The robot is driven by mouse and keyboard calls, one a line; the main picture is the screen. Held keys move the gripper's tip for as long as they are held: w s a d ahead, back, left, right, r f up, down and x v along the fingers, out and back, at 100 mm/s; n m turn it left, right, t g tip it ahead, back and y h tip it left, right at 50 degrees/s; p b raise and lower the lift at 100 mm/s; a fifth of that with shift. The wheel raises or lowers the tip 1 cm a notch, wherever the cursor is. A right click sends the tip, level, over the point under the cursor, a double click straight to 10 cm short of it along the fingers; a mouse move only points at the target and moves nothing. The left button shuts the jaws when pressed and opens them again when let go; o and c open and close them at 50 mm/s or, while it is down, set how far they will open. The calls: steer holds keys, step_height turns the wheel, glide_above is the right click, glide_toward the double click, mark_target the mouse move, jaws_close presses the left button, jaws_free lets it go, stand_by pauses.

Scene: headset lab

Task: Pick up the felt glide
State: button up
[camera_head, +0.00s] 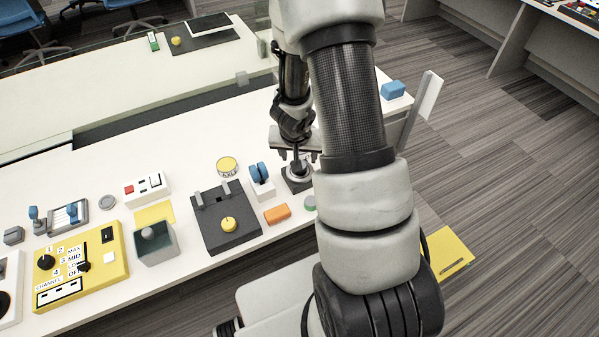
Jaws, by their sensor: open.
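I cannot tell for certain which thing is the felt glide. A small flat grey disc (107,202) lies on the white table at the left. My gripper (297,166) points down above a dark square block with a round pale ring (298,181). The gripper is open. Its fingertips are small and partly hidden in this view, and I cannot tell whether they touch the block.
A blue-topped switch (260,178), an orange block (277,214) and a black box with a yellow knob (228,225) stand left of my gripper. A yellow control panel (82,262) is further left. A blue block (393,90) sits at the right end. A clear panel runs behind.

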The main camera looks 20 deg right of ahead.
steer(key=x, duration=0.2)
steer(key=shift+w+d+f+b, duration=0.1)
steer(key=shift+w+f+b, duration=0.05)
steer(key=shift+f+b, duration=0.2)
steer(key=b+x, duration=0.1)
steer(key=x, duration=0.4)
steer(key=shift+f, duration=0.15)
steer(key=c, duration=1.1)
steer(key=shift+c, duration=0.2)
step_height(320, 180, up, 10)
steer(key=p, duration=0.5)
